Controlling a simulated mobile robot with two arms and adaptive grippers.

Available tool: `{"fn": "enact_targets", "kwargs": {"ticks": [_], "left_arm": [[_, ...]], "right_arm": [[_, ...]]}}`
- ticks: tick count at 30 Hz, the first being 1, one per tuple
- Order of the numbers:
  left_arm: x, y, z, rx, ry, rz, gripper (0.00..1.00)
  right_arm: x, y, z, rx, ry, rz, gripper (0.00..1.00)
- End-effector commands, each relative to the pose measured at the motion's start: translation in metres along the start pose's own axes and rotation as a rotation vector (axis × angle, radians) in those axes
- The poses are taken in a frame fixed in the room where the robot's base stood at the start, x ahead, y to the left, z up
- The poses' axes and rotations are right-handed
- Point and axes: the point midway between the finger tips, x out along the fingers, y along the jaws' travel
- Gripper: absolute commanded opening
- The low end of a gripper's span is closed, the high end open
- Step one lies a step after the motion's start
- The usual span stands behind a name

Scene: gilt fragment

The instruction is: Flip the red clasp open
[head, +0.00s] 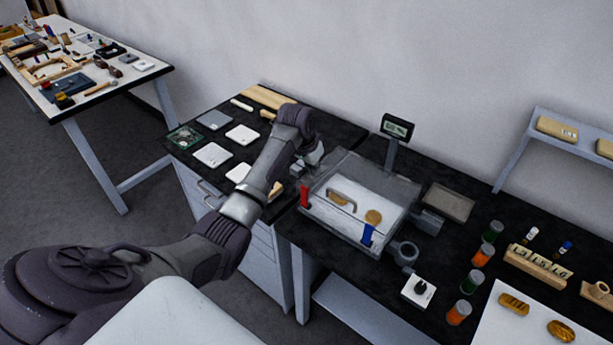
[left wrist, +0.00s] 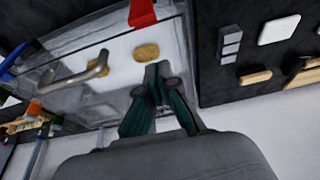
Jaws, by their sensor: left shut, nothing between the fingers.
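The red clasp (head: 305,197) hangs at the front left corner of a clear-lidded box (head: 330,217). It also shows at the top edge of the left wrist view (left wrist: 142,12), partly cut off. A blue clasp (head: 367,235) is on the same front side, farther right. The lid carries a grey handle (head: 345,197); gilt pieces (left wrist: 147,52) show at the lid. My left gripper (left wrist: 158,70) is shut and empty, over the box's left end and apart from the red clasp. In the head view its fingers are partly hidden by my wrist. My right gripper is in neither view.
A display on a post (head: 397,127) stands behind the box. White and grey tiles (head: 212,154) lie on the left bench. Orange and green jars (head: 482,256), a labelled wooden rack (head: 538,265) and a dial block (head: 419,290) stand to the right.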

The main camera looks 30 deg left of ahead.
Motion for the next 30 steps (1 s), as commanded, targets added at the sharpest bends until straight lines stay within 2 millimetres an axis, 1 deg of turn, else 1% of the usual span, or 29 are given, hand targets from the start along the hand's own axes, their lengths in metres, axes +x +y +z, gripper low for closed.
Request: {"fn": "enact_targets", "kwargs": {"ticks": [3, 6, 12, 15, 19, 26, 30], "left_arm": [[0.019, 0.001, 0.0, -0.002, -0.003, 0.003, 0.0], [0.012, 0.0, 0.012, 0.0, -0.002, 0.0, 0.0], [0.006, 0.0, 0.031, 0.0, -0.001, 0.0, 0.0], [0.005, 0.0, 0.036, 0.0, 0.001, 0.0, 0.0], [0.006, 0.0, 0.038, -0.001, 0.001, 0.0, 0.0], [0.006, 0.0, 0.038, -0.001, 0.001, 0.0, 0.0], [0.009, 0.0, 0.035, -0.001, 0.021, 0.0, 0.0]], "right_arm": [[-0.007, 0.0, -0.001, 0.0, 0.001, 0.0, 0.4], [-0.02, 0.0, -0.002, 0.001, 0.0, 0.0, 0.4], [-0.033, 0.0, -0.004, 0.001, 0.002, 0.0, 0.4], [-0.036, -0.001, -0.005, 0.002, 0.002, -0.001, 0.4], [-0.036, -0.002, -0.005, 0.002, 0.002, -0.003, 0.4], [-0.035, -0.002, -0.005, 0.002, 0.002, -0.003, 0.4], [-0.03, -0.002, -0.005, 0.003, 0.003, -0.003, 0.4]]}}
